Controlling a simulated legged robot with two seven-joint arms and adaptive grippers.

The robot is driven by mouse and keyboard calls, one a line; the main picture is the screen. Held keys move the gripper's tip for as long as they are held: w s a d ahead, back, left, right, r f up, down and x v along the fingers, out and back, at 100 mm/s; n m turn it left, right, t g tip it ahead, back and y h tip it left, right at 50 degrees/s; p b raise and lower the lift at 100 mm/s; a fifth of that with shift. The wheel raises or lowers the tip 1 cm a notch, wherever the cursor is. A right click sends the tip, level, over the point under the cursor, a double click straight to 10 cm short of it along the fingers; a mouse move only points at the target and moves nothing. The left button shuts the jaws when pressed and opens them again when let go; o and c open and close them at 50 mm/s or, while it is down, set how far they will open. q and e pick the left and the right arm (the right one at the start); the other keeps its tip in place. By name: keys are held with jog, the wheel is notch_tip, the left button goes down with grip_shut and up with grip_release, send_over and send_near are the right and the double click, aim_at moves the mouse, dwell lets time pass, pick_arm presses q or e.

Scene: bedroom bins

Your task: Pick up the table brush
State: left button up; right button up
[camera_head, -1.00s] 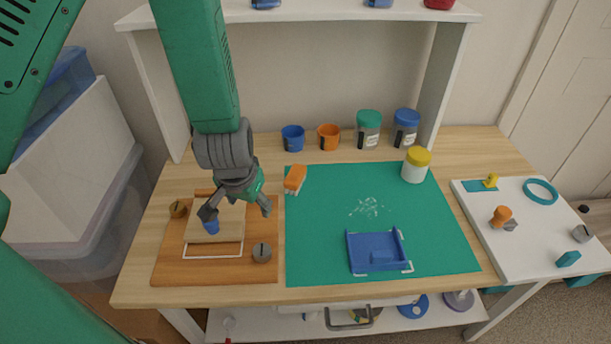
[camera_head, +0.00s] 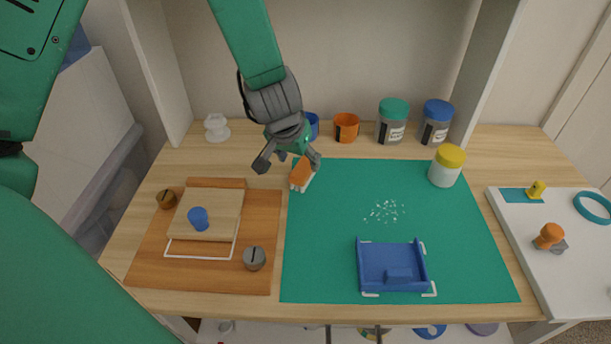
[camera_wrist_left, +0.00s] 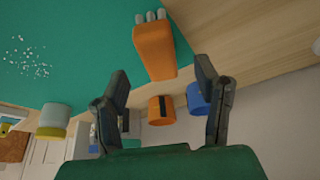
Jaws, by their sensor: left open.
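The table brush (camera_head: 301,173) has an orange handle block and pale bristles. It lies at the back left edge of the green mat (camera_head: 330,215). My left gripper (camera_head: 287,166) is open above and just behind it, fingers pointing down. In the left wrist view the brush (camera_wrist_left: 154,52) is ahead of the open fingers (camera_wrist_left: 160,82), partly between their lines, and nothing is held. Its bristle end points away from the gripper. A blue dustpan (camera_head: 392,268) lies on the mat's front, with white crumbs (camera_head: 384,211) behind it. My right gripper is not in view.
A blue cup (camera_head: 312,124), an orange cup (camera_head: 346,127) and two lidded jars (camera_head: 392,122) stand along the back. A yellow-lidded jar (camera_head: 446,167) is at the mat's right. A wooden board (camera_head: 145,257) with a blue knob is at left. The mat's middle left is clear.

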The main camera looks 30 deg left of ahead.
aim_at(302, 166)
pick_arm(q)
jog(key=b+x, duration=0.1)
jog(key=x, duration=0.4)
jog(key=shift+w+a, duration=0.1)
jog(key=shift+w+f+b, duration=0.1)
jog(key=shift+b, duration=0.2)
jog(key=shift+d+r, duration=0.2)
jog(key=shift+d, duration=0.2)
jog(key=shift+c, duration=0.5)
jog(key=shift+a+f, duration=0.1)
jog(key=shift+a, duration=0.1)
jog(key=c, duration=1.2)
jog(key=shift+a, duration=0.15)
grip_shut()
notch_tip(302, 166, up, 10)
jog(key=p, duration=0.3)
jog(key=shift+p, duration=0.4)
